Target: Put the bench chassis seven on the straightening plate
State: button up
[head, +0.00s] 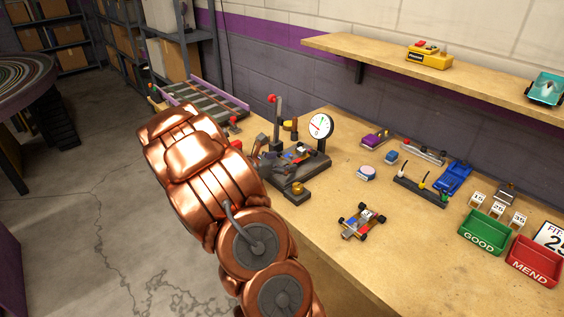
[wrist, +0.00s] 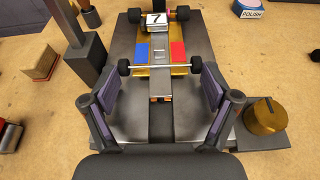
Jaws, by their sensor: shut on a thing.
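Chassis seven (wrist: 155,58) is gold with blue and red panels, black wheels and a white block marked 7. In the wrist view it lies lengthwise over the dark grey straightening plate (wrist: 122,110), its narrow nose toward me. My gripper (wrist: 157,72) is shut on its near end, one finger beside each near wheel. In the head view, my copper arm reaches to the straightening plate (head: 312,165), where the chassis (head: 298,155) shows small and my gripper (head: 275,152) is partly hidden. I cannot tell whether the chassis touches the plate.
A dial gauge (head: 320,126) and a red-knobbed lever (head: 276,115) stand at the plate. A brass knob (wrist: 265,115) sits at its right. Another chassis (head: 361,220) stands on the bench. GOOD (head: 482,233) and MEND (head: 535,261) trays are farther right.

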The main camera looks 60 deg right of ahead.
jog(key=shift+f, duration=0.55)
jog(key=o, duration=0.8)
jog(key=shift+o, duration=0.8)
jog(key=shift+f+b, duration=0.2)
jog(key=shift+b, duration=0.1)
jog(key=shift+r, duration=0.1)
jog(key=shift+r+p, duration=0.3)
jog(key=shift+a+r, duration=0.25)
jog(key=shift+r, duration=0.05)
jog(key=v, duration=1.1)
jog(key=shift+w+a+r+b, duration=0.1)
jog(key=shift+a+r+b, duration=0.15)
jog(key=shift+r+b, duration=0.15)
